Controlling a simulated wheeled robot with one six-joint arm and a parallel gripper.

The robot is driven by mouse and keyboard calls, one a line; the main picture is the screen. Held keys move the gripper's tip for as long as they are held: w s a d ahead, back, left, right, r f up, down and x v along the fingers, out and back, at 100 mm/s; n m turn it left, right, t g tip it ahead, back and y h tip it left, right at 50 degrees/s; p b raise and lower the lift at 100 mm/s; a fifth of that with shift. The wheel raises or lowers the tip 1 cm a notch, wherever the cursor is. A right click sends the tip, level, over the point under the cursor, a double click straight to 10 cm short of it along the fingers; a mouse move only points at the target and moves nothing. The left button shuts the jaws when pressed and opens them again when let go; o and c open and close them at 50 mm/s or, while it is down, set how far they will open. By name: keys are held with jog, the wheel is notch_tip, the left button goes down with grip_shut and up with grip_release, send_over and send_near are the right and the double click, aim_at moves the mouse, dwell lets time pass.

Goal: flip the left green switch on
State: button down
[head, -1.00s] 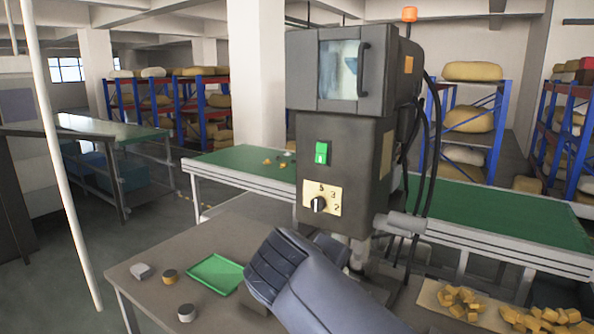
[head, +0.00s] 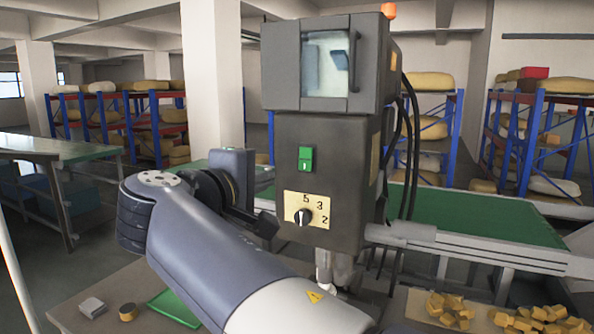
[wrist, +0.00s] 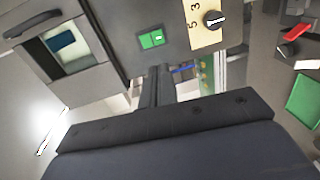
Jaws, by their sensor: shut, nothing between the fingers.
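A green rocker switch (head: 305,158) sits on the grey machine's front face, below its window and above a dial. It also shows in the wrist view (wrist: 151,39), turned sideways, with a lighter half bearing a white mark. I see only one green switch. My gripper (head: 268,224) is at the machine's left side in the head view, lower than the switch and near the dial plate. In the wrist view its dark fingers (wrist: 157,70) are together and empty, pointing toward the machine just below the switch in the picture. No contact with the switch shows.
A black dial (head: 302,217) on a yellow numbered plate lies below the switch. The windowed door (head: 327,70) with its handle is above. A green tray (head: 173,309) and small blocks lie on the table. Yellow pieces (head: 450,308) lie at right. Black cables hang along the machine's right side.

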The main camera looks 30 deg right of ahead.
aim_at(305, 168)
jog(key=p+x, duration=0.4)
jog(key=x, duration=0.9)
jog(key=shift+w+d, duration=0.1)
jog(key=shift+d, duration=0.1)
jog(key=shift+w+d, duration=0.15)
jog(key=shift+d, duration=0.1)
